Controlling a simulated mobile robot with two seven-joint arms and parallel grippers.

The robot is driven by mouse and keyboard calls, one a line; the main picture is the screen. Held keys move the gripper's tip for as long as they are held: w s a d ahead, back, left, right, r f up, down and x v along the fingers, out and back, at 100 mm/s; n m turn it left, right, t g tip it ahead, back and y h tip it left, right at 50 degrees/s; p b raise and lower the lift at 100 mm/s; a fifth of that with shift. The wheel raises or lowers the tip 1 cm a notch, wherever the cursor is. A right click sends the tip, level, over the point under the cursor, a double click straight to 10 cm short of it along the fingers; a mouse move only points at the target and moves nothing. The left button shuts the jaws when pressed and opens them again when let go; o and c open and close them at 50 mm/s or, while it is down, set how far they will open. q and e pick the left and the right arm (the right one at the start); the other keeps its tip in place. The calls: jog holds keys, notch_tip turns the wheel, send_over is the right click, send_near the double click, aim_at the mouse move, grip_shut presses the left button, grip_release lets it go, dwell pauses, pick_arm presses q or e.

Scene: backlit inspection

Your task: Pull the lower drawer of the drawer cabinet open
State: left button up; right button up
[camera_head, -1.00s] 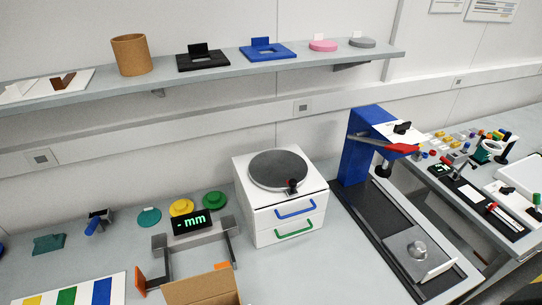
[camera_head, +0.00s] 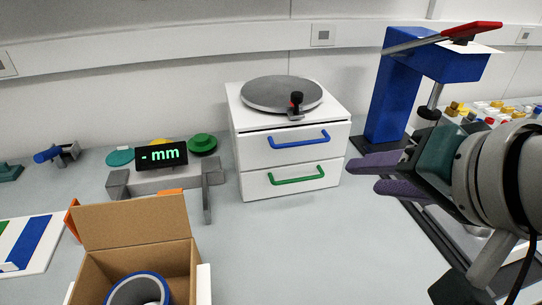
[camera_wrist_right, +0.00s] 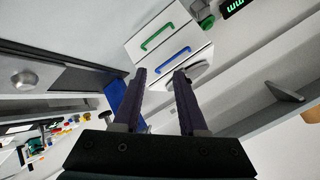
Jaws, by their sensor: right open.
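The white drawer cabinet (camera_head: 243,150) stands on the bench in the middle of the head view. Its upper drawer (camera_head: 280,150) has a blue handle (camera_head: 299,139), and its lower drawer (camera_head: 262,187) has a green handle (camera_head: 296,176). Both drawers look shut. My right gripper (camera_head: 362,175) is open and empty, to the right of the cabinet and apart from it. In the right wrist view the green handle (camera_wrist_right: 157,36) and blue handle (camera_wrist_right: 170,61) lie beyond the open fingers (camera_wrist_right: 159,77). My left gripper is not in view.
A grey round plate (camera_head: 270,92) with a small black-and-red piece sits on the cabinet top. A blue press (camera_head: 400,95) stands to the right, behind my right arm. An open cardboard box (camera_head: 140,228) and a gauge reading "mm" (camera_head: 162,155) are on the left. Bench in front of the cabinet is clear.

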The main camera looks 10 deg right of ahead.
aim_at(302, 180)
jog(key=w+f+m+t+b, duration=0.3)
jog(key=w+f+m+b, duration=0.25)
jog(key=f+b, duration=0.55)
jog(key=w+f+m+t+b, duration=0.2)
jog(key=w+f+m+b, duration=0.35)
jog(key=b, duration=0.95)
jog(key=shift+n+t, duration=0.3)
jog(key=shift+n, duration=0.4)
jog(key=b+x, duration=0.1)
jog(key=x, duration=0.2)
jog(key=f+b+x, duration=0.1)
jog(key=x, duration=0.2)
jog(key=f+b+x, duration=0.1)
jog(key=x, duration=0.3)
jog(key=shift+s+d, duration=0.1)
jog(key=shift+s, duration=0.2)
jog(key=shift+w+b, duration=0.4)
jog(key=shift+w, duration=0.25)
jog(key=shift+c, duration=0.2)
grip_shut()
